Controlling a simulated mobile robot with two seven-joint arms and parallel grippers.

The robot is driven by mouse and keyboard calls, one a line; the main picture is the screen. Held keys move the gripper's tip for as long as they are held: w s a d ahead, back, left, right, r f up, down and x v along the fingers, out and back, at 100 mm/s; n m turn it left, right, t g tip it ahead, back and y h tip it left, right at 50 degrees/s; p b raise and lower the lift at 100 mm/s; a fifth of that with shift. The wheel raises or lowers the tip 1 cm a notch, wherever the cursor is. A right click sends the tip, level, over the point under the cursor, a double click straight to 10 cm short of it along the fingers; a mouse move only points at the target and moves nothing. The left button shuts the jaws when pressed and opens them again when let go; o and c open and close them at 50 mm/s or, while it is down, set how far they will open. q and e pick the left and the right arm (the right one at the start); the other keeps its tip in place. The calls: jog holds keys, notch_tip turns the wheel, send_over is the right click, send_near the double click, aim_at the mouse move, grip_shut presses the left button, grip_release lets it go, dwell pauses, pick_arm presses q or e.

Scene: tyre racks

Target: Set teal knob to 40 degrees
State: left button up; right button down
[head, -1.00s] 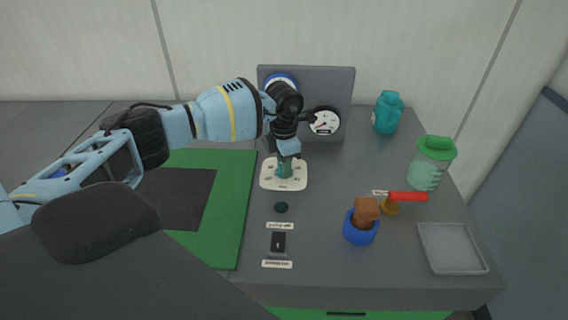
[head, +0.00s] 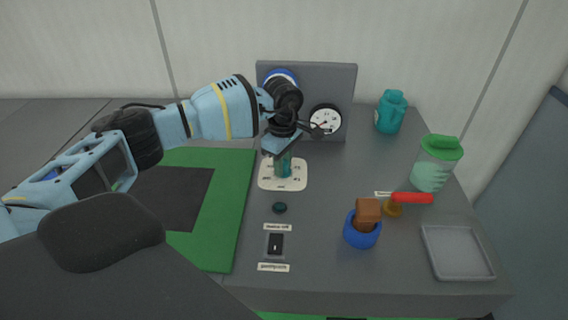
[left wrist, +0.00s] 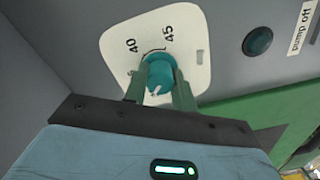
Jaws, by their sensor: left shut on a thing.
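The teal knob (head: 283,170) stands on a white dial plate (head: 297,183) on the grey bench. In the left wrist view the knob (left wrist: 158,70) has a pale mark on its side toward the gripper. The numbers 40 and 45 show on the plate (left wrist: 195,40) beyond the knob; its other markings are hidden or too small to read. My left gripper (head: 283,160) reaches down from above, its fingers closed on either side of the knob, also in the left wrist view (left wrist: 160,85). My right gripper is not in view.
A grey panel with a gauge (head: 325,120) stands behind the knob. A dark teal button (head: 280,208) and a black switch (head: 276,244) are in front. A blue cup (head: 361,232), red-handled item (head: 412,198), green-lidded jar (head: 435,165), teal jug (head: 390,112) and grey tray (head: 458,253) stand right.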

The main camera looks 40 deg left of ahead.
pick_arm(q)
jog(key=m+b, duration=0.1)
jog(key=m, duration=0.4)
jog(key=shift+f+m, duration=0.1)
jog(key=shift+m, duration=0.2)
jog(key=m+b, duration=0.1)
jog(key=m, duration=0.3)
jog(key=shift+m, duration=0.3)
jog(key=m+b, duration=0.2)
jog(key=m, duration=0.3)
jog(key=m+b, duration=0.1)
jog(key=m, duration=0.3)
jog(key=shift+m, duration=0.7)
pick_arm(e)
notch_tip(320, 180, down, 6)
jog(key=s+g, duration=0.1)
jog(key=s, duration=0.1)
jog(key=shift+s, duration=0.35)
pick_arm(q)
jog(key=o, duration=1)
